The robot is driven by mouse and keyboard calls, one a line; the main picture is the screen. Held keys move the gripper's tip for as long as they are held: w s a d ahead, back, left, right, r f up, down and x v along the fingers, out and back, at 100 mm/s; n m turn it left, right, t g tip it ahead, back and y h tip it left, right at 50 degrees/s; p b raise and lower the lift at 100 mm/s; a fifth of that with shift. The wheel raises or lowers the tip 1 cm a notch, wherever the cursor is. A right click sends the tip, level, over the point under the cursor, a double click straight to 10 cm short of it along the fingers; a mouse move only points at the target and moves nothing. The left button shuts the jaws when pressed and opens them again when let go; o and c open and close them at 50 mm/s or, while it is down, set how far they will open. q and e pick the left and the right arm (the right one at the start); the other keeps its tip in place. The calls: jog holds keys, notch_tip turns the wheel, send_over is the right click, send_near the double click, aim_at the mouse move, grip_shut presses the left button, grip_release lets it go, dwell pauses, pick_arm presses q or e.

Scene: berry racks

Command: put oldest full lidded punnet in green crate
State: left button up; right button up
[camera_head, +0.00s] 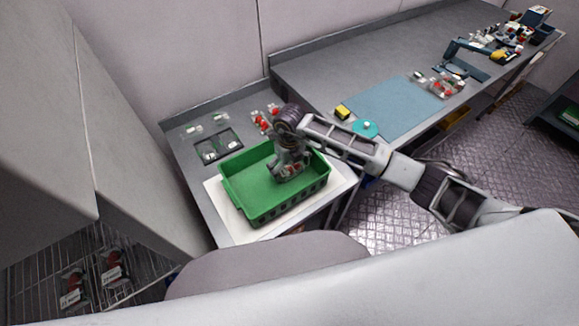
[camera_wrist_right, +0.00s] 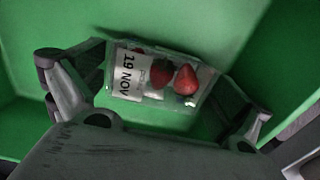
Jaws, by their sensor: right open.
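The green crate (camera_head: 257,205) stands on a white mat at the near end of the bench. My right gripper (camera_head: 290,166) reaches down into its right part with fingers open. A clear punnet (camera_wrist_right: 160,76) holding red strawberries, with a white label reading 19 NOV, shows between the open fingers in the right wrist view, against the crate's green inside. Whether it touches a finger, I cannot tell. More labelled punnets of red berries, one (camera_head: 72,290) and another (camera_head: 113,266), stand on the wire rack at lower left; their dates are unreadable. My left gripper is out of view.
The white mat (camera_head: 226,222) lies under the crate. A dark tray (camera_head: 217,147) and small clear containers sit behind it, with red berries beside my right wrist. A blue mat (camera_head: 388,110), a yellow box (camera_head: 342,112) and a teal disc (camera_head: 364,129) lie on the right-hand bench.

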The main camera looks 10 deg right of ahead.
aim_at(290, 166)
jog(key=shift+r, duration=0.1)
jog(key=shift+r, duration=0.25)
notch_tip(290, 166, up, 12)
jog(key=b, duration=0.1)
jog(key=shift+f+b, duration=0.2)
jog(key=shift+b, duration=0.15)
